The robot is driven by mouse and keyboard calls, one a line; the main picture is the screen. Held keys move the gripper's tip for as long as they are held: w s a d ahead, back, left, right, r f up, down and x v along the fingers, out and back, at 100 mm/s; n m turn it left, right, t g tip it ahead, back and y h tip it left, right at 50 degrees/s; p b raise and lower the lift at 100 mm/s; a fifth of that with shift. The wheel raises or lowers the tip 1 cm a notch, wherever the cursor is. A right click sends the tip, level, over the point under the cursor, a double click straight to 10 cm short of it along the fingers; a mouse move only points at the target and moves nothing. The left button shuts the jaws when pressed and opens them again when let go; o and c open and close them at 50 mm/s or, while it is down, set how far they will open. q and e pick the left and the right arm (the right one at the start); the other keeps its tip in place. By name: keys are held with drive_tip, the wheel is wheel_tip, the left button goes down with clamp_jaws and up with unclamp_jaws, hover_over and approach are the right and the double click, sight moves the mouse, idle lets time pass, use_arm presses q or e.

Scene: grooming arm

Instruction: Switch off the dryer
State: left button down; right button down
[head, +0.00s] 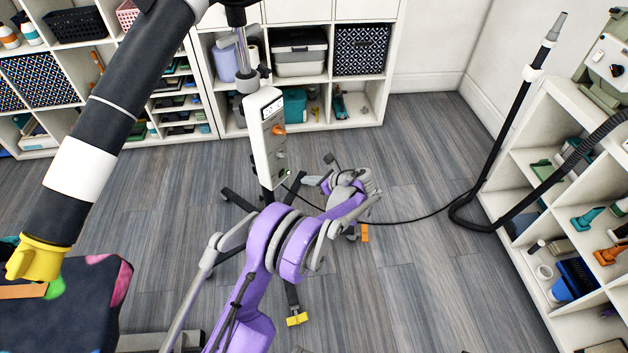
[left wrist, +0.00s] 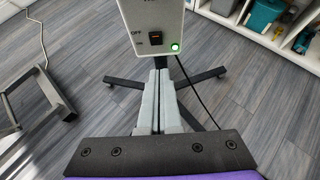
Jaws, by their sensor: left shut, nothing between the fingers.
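The dryer's white control box (head: 267,140) stands on a post in the head view. In the left wrist view, the box (left wrist: 176,14) shows a rocker switch (left wrist: 155,39) with an OFF label at its upper left. A round green light (left wrist: 175,47) glows beside the switch. My left gripper (head: 305,180) is at the end of the purple arm, just right of the box's lower part. In the left wrist view its grey fingers (left wrist: 161,72) are together and empty, tips below the switch near the panel's bottom edge. I cannot tell whether they touch. My right gripper is not in view.
The dryer's thick black hose (head: 115,105) ends in a yellow nozzle (head: 35,262) over a dark, patterned surface (head: 95,310) at lower left. Dark base legs (head: 238,200) and a cable (head: 420,215) lie on the floor. Shelves (head: 540,190) stand right; the floor between is mostly clear.

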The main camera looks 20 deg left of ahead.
sight(283, 170)
use_arm(q)
drive_tip(key=a, duration=0.2)
drive_tip(key=w+a+f, duration=0.1)
drive_tip(key=a, duration=0.1)
drive_tip(key=a+f, duration=0.1)
drive_tip(key=a, duration=0.1)
drive_tip(key=shift+w+a+b, duration=0.3)
drive_tip(key=shift+a+b, duration=0.1)
drive_tip(key=shift+w+a+r, duration=0.1)
drive_tip(key=shift+w+a, duration=0.05)
drive_tip(key=shift+a, duration=0.3)
drive_tip(key=shift+w+a+r+h, duration=0.1)
drive_tip(key=shift+a+r+h, duration=0.3)
drive_tip(key=shift+a+h, duration=0.4)
drive_tip(key=shift+d+f, duration=0.1)
drive_tip(key=shift+d, duration=0.05)
